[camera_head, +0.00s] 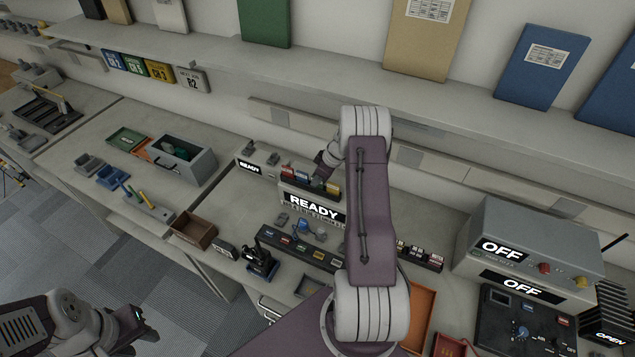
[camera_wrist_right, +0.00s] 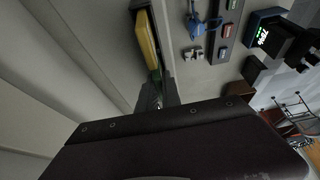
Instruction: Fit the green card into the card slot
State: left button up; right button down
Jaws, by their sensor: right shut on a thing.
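My right gripper (camera_head: 324,166) is at the back of the bench, over the READY unit (camera_head: 314,205). In the right wrist view its fingers (camera_wrist_right: 157,96) are shut on a thin dark green edge (camera_wrist_right: 155,76), which looks like the green card. It lies in line with a yellow card (camera_wrist_right: 146,40), close to it. The head view shows red (camera_head: 288,172) and yellow (camera_head: 333,188) cards standing in the rack on top of the unit. The slot opening is hidden, so the depth of the green card cannot be told. My left gripper (camera_head: 136,326) is low at left, away from the bench items; its jaw opening is unclear.
A grey open box (camera_head: 184,160) and a brown tray (camera_head: 194,230) stand left of the unit. A row of switches (camera_head: 300,248) lies in front. A grey OFF unit (camera_head: 530,240) is at right. A shelf edge (camera_head: 330,70) runs behind.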

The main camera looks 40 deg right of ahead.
notch_tip(320, 180, up, 3)
jog(key=shift+r+b, duration=0.1)
jog(key=shift+b, duration=0.9)
jog(key=s+a+b, duration=0.3)
jog(key=s+a, duration=0.1)
jog(key=a, duration=0.4)
jog(key=s+a+b, duration=0.4)
jog(key=a, duration=0.4)
jog(key=shift+s, duration=0.2)
jog(key=shift+r, duration=0.1)
jog(key=s+a+m+h, duration=0.1)
jog(key=a+m+h, duration=0.1)
jog(key=a+m, duration=0.3)
jog(key=shift+a+t, duration=0.3)
jog(key=shift+a, duration=0.85)
jog(key=shift+s, duration=0.1)
